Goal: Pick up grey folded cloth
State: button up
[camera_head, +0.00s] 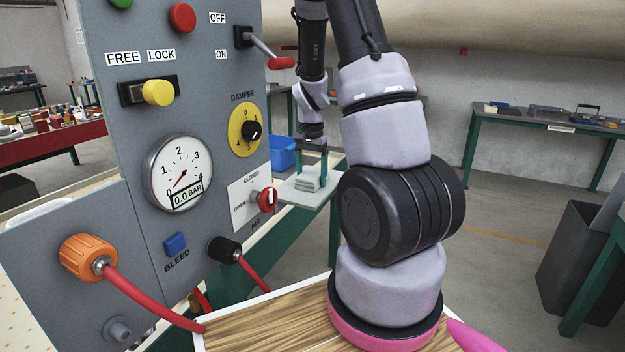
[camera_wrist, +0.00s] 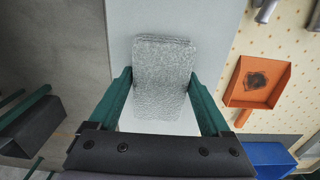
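The grey folded cloth (camera_wrist: 163,62) lies on a pale shelf in the wrist view, between the two green fingers of my gripper (camera_wrist: 161,78). One fingertip is at each side edge of the cloth. The fingers are spread wide, and I cannot tell whether they touch it. In the head view the cloth (camera_head: 309,183) is a small layered stack on the pale shelf (camera_head: 298,197). My gripper (camera_head: 311,166) points down over it, with its fingers around the stack.
A grey control panel (camera_head: 215,60) with knobs, a gauge and red hoses stands at left, close to my arm. A blue bin (camera_head: 281,153) is behind the shelf. The wrist view shows an orange tray (camera_wrist: 285,88) at right. Open floor lies right of my arm.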

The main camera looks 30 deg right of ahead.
aim_at(311, 174)
jog(key=c, duration=0.5)
notch_tip(311, 174, up, 10)
dwell(0.3)
